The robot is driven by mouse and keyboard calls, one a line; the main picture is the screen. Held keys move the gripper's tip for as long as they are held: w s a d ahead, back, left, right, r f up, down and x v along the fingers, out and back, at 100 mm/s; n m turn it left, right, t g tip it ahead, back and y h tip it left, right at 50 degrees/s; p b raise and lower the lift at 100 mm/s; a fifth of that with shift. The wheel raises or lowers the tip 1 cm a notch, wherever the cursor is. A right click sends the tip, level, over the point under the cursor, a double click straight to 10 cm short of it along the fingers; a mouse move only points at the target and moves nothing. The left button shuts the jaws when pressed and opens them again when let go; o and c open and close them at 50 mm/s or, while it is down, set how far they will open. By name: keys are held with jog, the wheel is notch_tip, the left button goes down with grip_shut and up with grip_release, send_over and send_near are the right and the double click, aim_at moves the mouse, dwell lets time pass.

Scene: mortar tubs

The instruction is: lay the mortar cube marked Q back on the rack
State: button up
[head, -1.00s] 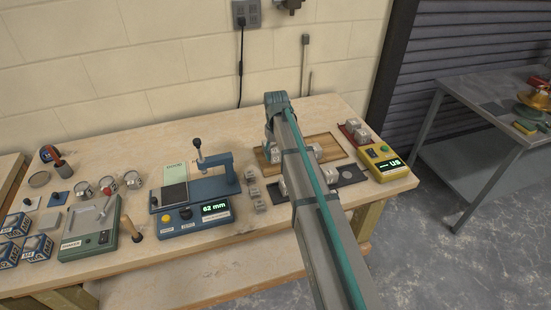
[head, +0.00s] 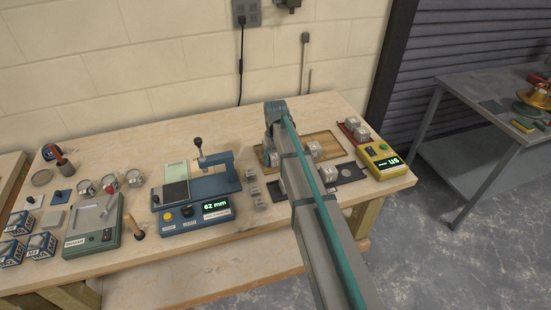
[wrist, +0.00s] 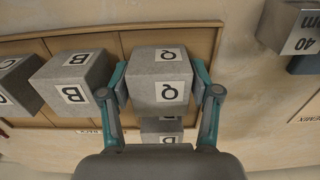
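The mortar cube marked Q (wrist: 160,78) is grey, with white Q labels on two faces, and sits between the fingers of my gripper (wrist: 160,88) in the wrist view. Both fingers press against its sides. It is over the wooden rack (wrist: 118,42); whether it touches the rack floor cannot be told. Cube B (wrist: 75,75) and cube C (wrist: 15,82) are to its left in that view. Another cube, apparently marked D (wrist: 162,127), shows just below Q. In the head view my gripper (head: 270,152) is at the left end of the rack (head: 327,137), and my arm hides part of it.
A dark board (head: 350,173) lies in front of the rack. Small grey blocks (head: 256,191) and a blue gauge reading 62 mm (head: 200,213) are to the left.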

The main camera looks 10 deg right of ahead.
aim_at(276, 154)
notch_tip(276, 154, up, 12)
jog(key=b, duration=0.3)
jog(key=shift+r, duration=0.2)
dwell(0.4)
